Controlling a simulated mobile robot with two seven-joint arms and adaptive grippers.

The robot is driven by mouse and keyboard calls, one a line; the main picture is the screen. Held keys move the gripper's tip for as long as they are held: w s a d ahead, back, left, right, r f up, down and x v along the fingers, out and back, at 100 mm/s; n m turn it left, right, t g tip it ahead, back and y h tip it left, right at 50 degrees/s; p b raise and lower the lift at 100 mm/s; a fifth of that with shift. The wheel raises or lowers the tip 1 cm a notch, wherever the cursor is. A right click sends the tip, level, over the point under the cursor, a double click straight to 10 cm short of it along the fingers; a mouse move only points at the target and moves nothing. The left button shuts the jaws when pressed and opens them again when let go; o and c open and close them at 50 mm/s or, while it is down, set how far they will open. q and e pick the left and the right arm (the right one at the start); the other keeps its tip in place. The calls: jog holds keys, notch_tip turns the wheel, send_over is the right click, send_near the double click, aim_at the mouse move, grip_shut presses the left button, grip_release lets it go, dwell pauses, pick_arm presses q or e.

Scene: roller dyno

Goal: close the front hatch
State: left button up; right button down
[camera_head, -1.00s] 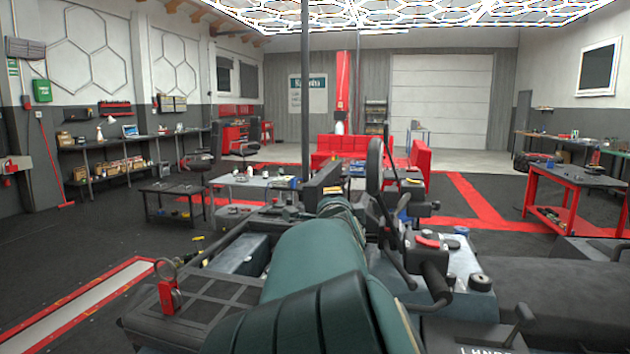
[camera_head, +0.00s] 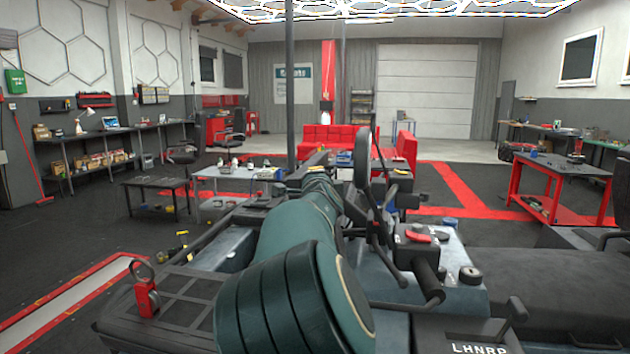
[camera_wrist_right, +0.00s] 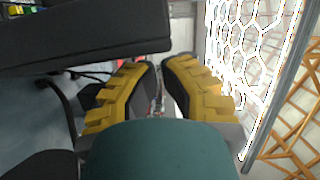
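My right arm, teal and black, stretches forward through the middle of the head view. It hides much of the vehicle below, and its gripper is too hidden there to read. In the right wrist view my right gripper (camera_wrist_right: 160,68) has two yellow-padded fingers with a gap between them and nothing held. A dark flat panel (camera_wrist_right: 85,38) is at the upper left there, beside the left finger; I cannot tell whether it is the front hatch or whether they touch. I cannot single out the front hatch in the head view. My left gripper is not in view.
A dark steering wheel (camera_head: 362,158) stands right of my arm, near a lever with a black grip (camera_head: 426,272). A black table (camera_head: 155,183) is at left and a red workbench (camera_head: 560,170) at right. Red sofas (camera_head: 330,137) stand behind. Dark floor lies open at left.

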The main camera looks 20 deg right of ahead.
jog(key=shift+x, duration=0.9)
